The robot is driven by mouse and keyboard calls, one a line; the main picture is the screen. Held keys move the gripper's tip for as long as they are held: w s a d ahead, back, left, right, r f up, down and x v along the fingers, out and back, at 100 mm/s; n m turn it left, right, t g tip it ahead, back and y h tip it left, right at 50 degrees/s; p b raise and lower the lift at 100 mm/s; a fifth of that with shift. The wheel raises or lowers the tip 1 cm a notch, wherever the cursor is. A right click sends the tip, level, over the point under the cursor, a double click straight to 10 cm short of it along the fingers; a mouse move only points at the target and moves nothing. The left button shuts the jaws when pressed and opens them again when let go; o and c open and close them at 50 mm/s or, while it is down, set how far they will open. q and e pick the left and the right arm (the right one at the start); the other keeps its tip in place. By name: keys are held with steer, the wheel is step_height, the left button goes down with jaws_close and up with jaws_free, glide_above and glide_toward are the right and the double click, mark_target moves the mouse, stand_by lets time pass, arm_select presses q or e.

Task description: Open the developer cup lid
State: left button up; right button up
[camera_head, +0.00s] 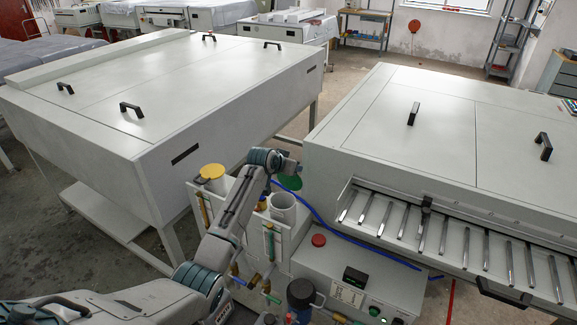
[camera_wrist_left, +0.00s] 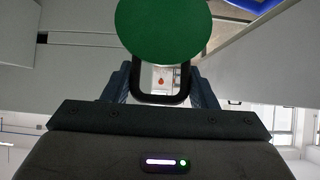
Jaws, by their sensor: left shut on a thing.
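A green round lid (camera_head: 290,182) is just beyond an open white cup (camera_head: 283,205), off its mouth. The lid also fills the upper middle of the left wrist view (camera_wrist_left: 163,28). My left gripper (camera_wrist_left: 160,84) is shut on the lid's dark loop handle (camera_wrist_left: 161,99). In the head view the left wrist hides much of the grip. The cup's mouth is uncovered. A second cup to the left has a yellow lid (camera_head: 212,171) on it. My right gripper is not in view.
A large white cabinet (camera_head: 190,85) with black handles stands behind left. A plate processor (camera_head: 400,150) with a roller feed table stands right. A blue hose (camera_head: 350,241) runs past the cups. A control box (camera_head: 345,281) with a red button (camera_head: 319,240) sits in front.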

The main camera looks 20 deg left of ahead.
arm_select(q)
steer(key=shift+f, duration=0.15)
steer(key=o, duration=1.1)
steer(key=shift+o, duration=1.4)
steer(key=shift+w, duration=0.1)
steer(key=b+v, duration=0.3)
steer(key=v, duration=0.7)
steer(key=shift+s+r, duration=0.25)
steer(key=shift+s, duration=0.05)
steer(key=shift+d, duration=0.1)
